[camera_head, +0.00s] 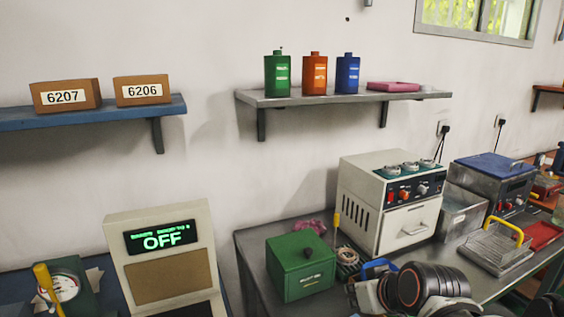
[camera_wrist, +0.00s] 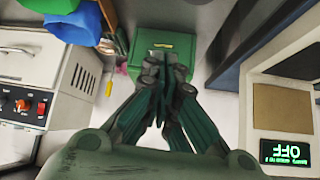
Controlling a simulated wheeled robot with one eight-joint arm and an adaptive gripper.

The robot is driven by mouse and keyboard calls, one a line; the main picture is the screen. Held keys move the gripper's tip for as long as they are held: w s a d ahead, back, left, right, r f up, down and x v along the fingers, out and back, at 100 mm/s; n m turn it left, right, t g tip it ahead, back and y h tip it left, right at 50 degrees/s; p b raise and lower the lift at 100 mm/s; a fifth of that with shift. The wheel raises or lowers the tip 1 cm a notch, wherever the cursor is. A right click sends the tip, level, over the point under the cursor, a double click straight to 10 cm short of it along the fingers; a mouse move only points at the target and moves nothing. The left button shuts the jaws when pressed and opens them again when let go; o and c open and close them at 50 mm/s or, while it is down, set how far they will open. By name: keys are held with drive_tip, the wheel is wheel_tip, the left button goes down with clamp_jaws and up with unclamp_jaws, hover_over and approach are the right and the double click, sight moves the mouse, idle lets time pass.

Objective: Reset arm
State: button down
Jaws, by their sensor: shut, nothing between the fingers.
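My gripper (camera_wrist: 160,85) shows in the wrist view with its dark green fingers drawn together and nothing between them. Beyond the fingertips in that view is a green box (camera_wrist: 180,45). In the head view the green box (camera_head: 301,268) sits on the grey bench, with a dark knob on its lid. Part of my arm (camera_head: 425,288), black and grey, shows at the bottom of the head view, to the right of the green box. The gripper's fingers cannot be made out in the head view.
A cream machine (camera_head: 390,203) with knobs stands behind my arm. A display unit reading OFF (camera_head: 162,250) stands at left. A wall shelf (camera_head: 345,98) holds green, orange and blue bottles. Another shelf (camera_head: 85,114) holds boxes marked 6207 and 6206. A wire basket (camera_head: 497,247) is at right.

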drive_tip(key=s+d+r+m+g+h, duration=0.1)
drive_tip(key=s+d, duration=0.3)
drive_tip(key=s, duration=0.8)
drive_tip(key=shift+r+m+h, duration=0.6)
drive_tip(key=shift+r+m, duration=0.2)
drive_tip(key=shift+r, duration=0.1)
